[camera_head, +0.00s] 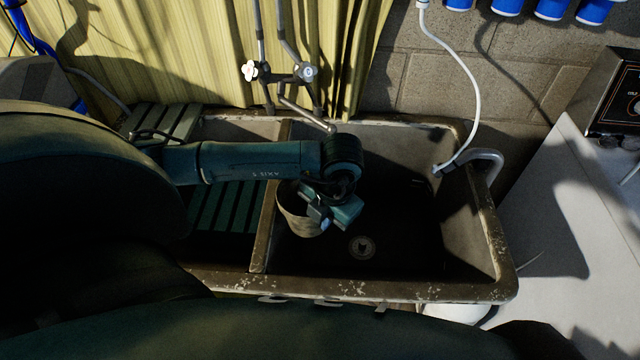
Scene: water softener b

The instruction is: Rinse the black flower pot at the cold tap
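The flower pot (296,212) is dark with a sunlit, brownish wall. It is at the left side of the right-hand sink basin, beside the divider. My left gripper (325,218) is at the pot's right side with its fingers closed on the wall; the wrist hides part of the pot. The tap's spout (308,115) points down toward the basin, behind and above the pot. The tap has a pale left handle (250,71) and a greyer right handle (307,73); I cannot tell which is cold. I see no running water. My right gripper is out of view.
The old stone sink (380,291) has a dark right basin with a drain (362,247). Green slats (226,207) lie in the left basin. A white hose (468,90) runs to a hooked pipe at the right rim. A pale counter (570,225) is at right.

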